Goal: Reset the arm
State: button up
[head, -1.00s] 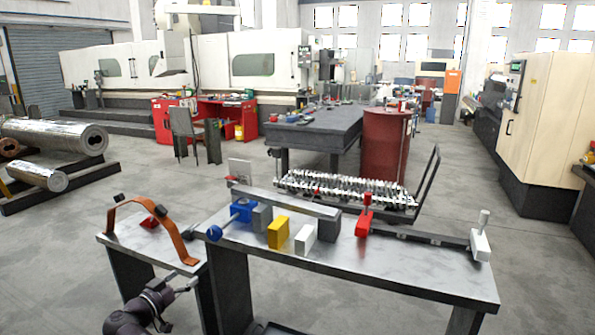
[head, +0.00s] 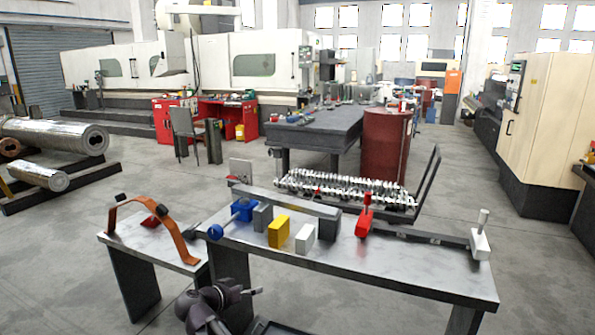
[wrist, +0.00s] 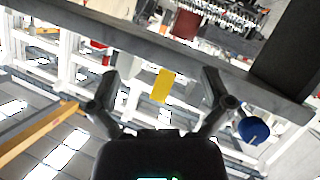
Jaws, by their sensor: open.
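My gripper (head: 250,291) is low at the front of the head view, on the near side of the metal workbench (head: 400,268) and beside the gap to the smaller table. In the wrist view its two dark fingers (wrist: 160,92) are spread apart with nothing held between them. A yellow block (wrist: 163,80) shows beyond the fingers, apart from them. A round blue part (wrist: 253,130) is to the right of the fingers. The lower part of my arm is cut off by the head frame's bottom edge.
On the workbench stand a blue clamp (head: 241,210), a yellow block (head: 279,231), a white block (head: 305,238) and a long clamp with a red jaw (head: 364,222). An orange curved bracket (head: 178,238) stands on the smaller table (head: 150,243). Open floor lies left.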

jog(key=s+d+f+n+g+y, duration=0.1)
jog(key=s+d+f+g+y, duration=0.3)
jog(key=d, duration=0.6)
jog(key=s+d+f+n+g+y, duration=0.1)
jog(key=s+d+f+g+y, duration=0.25)
jog(key=d, duration=0.65)
jog(key=s+d+f+n+g+y, duration=0.1)
jog(key=s+d+f+g+y, duration=0.15)
jog(key=s+d+f, duration=0.55)
notch_tip(320, 180, up, 25)
jog(key=w+d+h+p, duration=0.1)
jog(key=d+p, duration=0.1)
jog(key=p, duration=1.9)
jog(key=shift+w+d+p, duration=0.15)
jog(key=shift+w+p, duration=0.15)
jog(key=shift+p, duration=0.05)
jog(key=shift+c, duration=0.2)
